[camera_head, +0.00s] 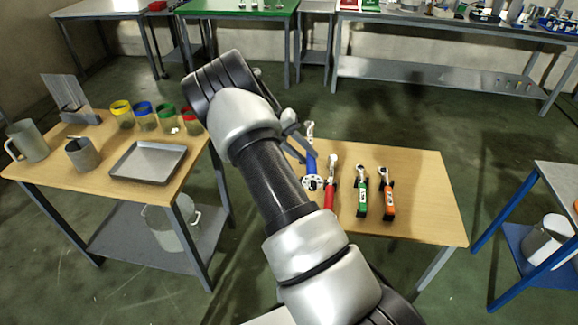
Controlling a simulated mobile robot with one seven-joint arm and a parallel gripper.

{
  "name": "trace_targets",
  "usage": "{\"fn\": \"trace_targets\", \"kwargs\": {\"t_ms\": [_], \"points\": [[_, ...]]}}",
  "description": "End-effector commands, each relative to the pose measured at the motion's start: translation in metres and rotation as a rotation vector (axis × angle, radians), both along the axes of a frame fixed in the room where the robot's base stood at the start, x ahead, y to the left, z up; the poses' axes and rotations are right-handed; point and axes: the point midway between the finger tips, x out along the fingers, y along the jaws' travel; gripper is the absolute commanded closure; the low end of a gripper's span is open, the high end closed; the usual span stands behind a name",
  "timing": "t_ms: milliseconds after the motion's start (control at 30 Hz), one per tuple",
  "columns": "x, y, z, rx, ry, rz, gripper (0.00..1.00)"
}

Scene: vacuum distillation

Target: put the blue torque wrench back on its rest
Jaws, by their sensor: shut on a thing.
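The blue torque wrench (311,166) is at the left end of the row of wrenches, over the right wooden table (430,180), with its metal head toward the far side. My gripper (304,146) is at the wrench and shut on it; my arm hides most of the jaws. A black-and-white part shows at the near end of the blue handle; I cannot tell whether it is the rest or whether the wrench touches it. Red (330,190), green (362,196) and orange (388,198) wrenches lie side by side to the right, the green and orange ones on dark rests.
The left table holds a grey tray (148,162), mugs and several colour-rimmed cups (145,116). A blue-framed table (555,190) stands at the far right. Laboratory benches line the back. The right part of the wrench table is clear.

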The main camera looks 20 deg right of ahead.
Motion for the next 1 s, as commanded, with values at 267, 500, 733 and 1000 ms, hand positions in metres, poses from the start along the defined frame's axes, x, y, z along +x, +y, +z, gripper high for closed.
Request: {"fn": "trace_targets", "kwargs": {"t_ms": [267,500,733,1000], "points": [[0.020,0.030,-0.041,-0.006,-0.001,-0.131,1.00],[0.025,0.041,-0.050,-0.002,-0.004,-0.153,1.00],[0.025,0.041,-0.050,-0.001,-0.005,-0.153,1.00],[0.023,0.042,-0.053,-0.003,-0.008,-0.146,1.00]]}}
